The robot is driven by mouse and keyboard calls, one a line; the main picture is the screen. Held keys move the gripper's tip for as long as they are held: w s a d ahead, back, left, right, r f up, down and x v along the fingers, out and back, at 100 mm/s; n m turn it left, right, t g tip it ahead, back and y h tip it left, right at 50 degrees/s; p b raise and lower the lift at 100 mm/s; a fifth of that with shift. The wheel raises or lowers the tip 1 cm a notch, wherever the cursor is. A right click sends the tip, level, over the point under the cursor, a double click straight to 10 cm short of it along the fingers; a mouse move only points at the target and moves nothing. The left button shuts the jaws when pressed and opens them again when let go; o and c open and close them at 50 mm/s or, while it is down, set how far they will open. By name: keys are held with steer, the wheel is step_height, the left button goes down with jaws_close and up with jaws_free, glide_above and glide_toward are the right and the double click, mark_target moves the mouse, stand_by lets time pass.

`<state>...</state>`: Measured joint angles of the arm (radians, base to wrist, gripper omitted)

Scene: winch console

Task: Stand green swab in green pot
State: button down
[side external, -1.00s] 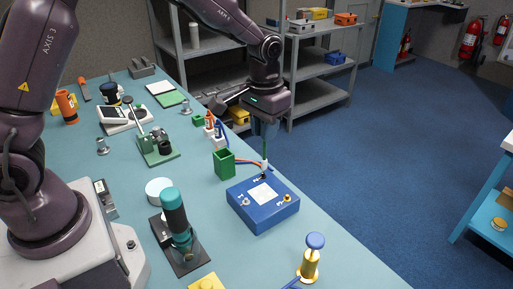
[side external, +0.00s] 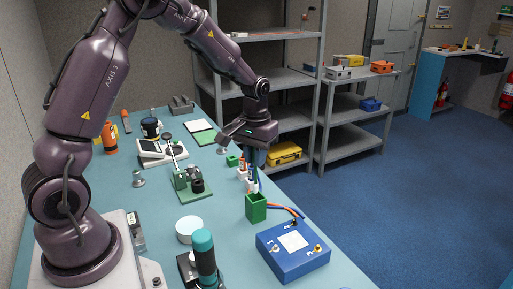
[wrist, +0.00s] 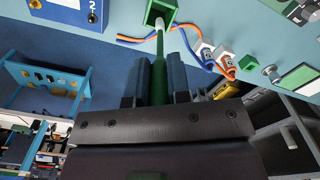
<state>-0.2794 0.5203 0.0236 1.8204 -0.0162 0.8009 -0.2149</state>
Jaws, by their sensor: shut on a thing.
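My gripper (side external: 254,162) points down over the bench and is shut on the green swab (wrist: 159,78). The swab is a thin green stick with a white tip, held upright between the fingers. The green pot (side external: 256,209) is a square, open-topped box on the bench, just below the gripper. In the wrist view the white tip overlaps the opening of the pot (wrist: 148,16). I cannot tell whether the tip is just above the rim or slightly inside it. The swab is small and partly hidden by the fingers in the side view.
A blue box (side external: 283,262) with terminals stands right of the pot, with orange and blue leads running behind the pot. White and orange connectors (wrist: 226,64) lie nearby. A green stand (side external: 190,186) and white round lid (side external: 189,229) are to the left.

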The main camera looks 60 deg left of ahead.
mark_target(255, 183)
steer(key=shift+f, duration=3.25)
steer(key=c, duration=1)
jaws_free()
steer(key=shift+r, duration=0.1)
step_height(255, 183, up, 13)
steer(key=shift+f, duration=0.1)
